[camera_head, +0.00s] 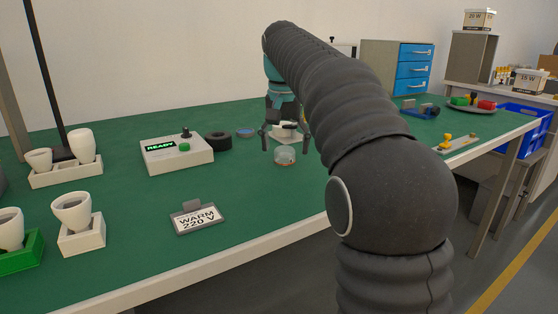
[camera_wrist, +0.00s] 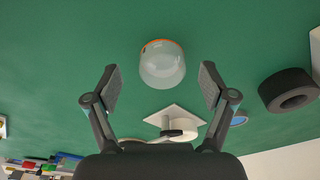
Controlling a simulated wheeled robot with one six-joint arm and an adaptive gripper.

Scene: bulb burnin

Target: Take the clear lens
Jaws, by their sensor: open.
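The clear lens (camera_head: 285,158) is a small see-through dome with a thin red-orange edge, on the green bench top. In the wrist view the lens (camera_wrist: 162,66) looks whitish, with an orange rim along its upper edge. My gripper (camera_head: 285,145) is open, its fingers pointing down on either side of the lens in the head view. In the wrist view my gripper (camera_wrist: 159,78) has one finger to the left and one to the right of the lens, with clear gaps on both sides. Nothing is held, and I see no contact.
A white stand (camera_head: 287,133) is behind the lens. A black ring (camera_head: 218,141) and a blue disc (camera_head: 246,131) lie to the left, beside a white READY box (camera_head: 176,154). A WARM 220 V sign (camera_head: 196,217) stands nearer. Bench in front of the lens is clear.

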